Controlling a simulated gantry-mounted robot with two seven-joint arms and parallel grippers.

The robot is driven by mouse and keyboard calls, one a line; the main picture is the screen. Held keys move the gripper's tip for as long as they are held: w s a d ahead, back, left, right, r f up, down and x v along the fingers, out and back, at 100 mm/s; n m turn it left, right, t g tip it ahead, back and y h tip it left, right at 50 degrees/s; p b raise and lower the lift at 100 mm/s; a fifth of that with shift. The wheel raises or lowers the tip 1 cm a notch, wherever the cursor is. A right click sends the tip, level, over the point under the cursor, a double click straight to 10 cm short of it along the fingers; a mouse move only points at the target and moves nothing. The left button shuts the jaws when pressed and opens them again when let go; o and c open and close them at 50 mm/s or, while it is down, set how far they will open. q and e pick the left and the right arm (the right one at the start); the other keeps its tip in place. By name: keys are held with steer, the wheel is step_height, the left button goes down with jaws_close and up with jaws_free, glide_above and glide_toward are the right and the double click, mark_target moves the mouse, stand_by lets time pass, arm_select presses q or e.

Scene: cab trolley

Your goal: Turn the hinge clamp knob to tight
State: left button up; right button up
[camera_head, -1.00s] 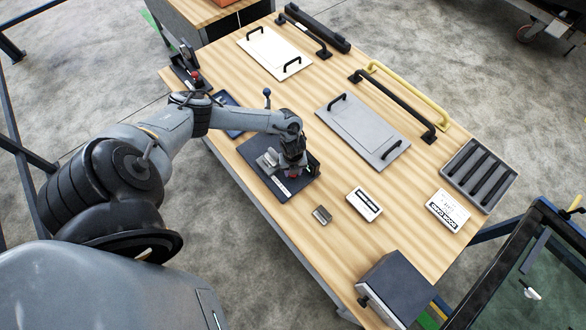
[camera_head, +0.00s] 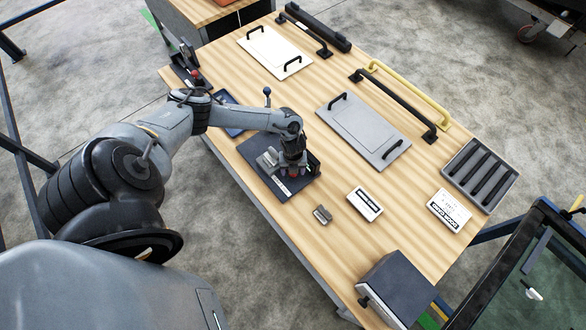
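The hinge clamp fixture is a dark base plate (camera_head: 285,188) on the near left part of the wooden table, with a grey metal hinge piece (camera_head: 268,160) on it. My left arm reaches in from the left, and its gripper (camera_head: 293,170) points down over the right part of the plate. A bit of red, which seems to be the knob (camera_head: 292,174), shows at the fingertips. The gripper hides most of it, and I cannot tell whether the fingers are closed on it. My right gripper is not in view.
A small metal hinge (camera_head: 322,214) and a labelled white box (camera_head: 365,204) lie to the right. A grey panel with handles (camera_head: 362,130), a slotted tray (camera_head: 480,175) and a dark box (camera_head: 396,288) are farther right.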

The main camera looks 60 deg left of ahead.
arm_select(q)
steer(key=shift+r, duration=0.15)
step_height(320, 180, up, 11)
steer(key=shift+f, duration=0.2)
stand_by(0.4)
stand_by(0.3)
